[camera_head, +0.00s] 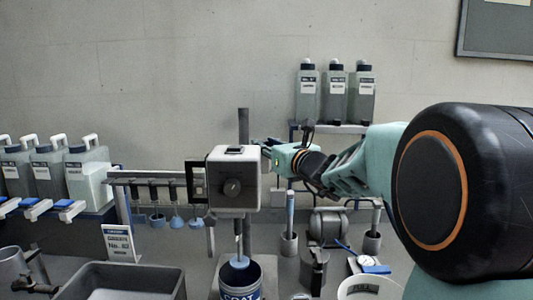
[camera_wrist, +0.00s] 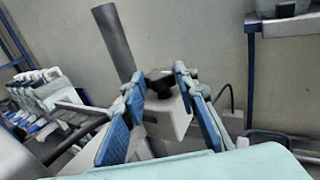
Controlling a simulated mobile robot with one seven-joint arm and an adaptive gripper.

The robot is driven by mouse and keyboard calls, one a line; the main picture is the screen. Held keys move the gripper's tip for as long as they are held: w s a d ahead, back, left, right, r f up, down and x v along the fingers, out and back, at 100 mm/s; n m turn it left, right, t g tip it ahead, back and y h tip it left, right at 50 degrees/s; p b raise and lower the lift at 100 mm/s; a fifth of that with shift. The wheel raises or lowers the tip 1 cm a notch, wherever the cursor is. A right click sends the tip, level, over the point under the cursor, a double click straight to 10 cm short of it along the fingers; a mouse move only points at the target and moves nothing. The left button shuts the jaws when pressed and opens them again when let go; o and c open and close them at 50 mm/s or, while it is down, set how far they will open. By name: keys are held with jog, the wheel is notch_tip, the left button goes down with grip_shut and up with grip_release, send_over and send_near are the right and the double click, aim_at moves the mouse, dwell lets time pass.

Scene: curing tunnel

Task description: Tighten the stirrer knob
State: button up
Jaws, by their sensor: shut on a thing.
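The stirrer (camera_head: 234,165) is a pale box with a round dark dial on its front, carried on an upright grey post (camera_head: 243,125). Its shaft runs down into a dark blue pot (camera_head: 241,281). My gripper (camera_head: 270,153) reaches in from the right, at the stirrer's upper right side by the post. In the wrist view, the black stirrer knob (camera_wrist: 159,80) sits on a pale clamp block beside the post, between the blue-padded fingers of my gripper (camera_wrist: 160,76). The gripper is shut on the knob. In the head view the fingertips and the knob are hard to make out.
Several pale jugs (camera_head: 88,172) stand at the left, near a rail with hanging blue cups (camera_head: 157,215). Three bottles (camera_head: 335,93) stand on a shelf behind my arm. A grey tray (camera_head: 125,282) and a white bucket (camera_head: 368,288) stand in front.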

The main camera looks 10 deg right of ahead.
dwell(0.4)
jog(key=o, duration=1.2)
jog(key=shift+c, duration=0.2)
jog(key=v, duration=0.7)
jog(key=shift+s, duration=0.3)
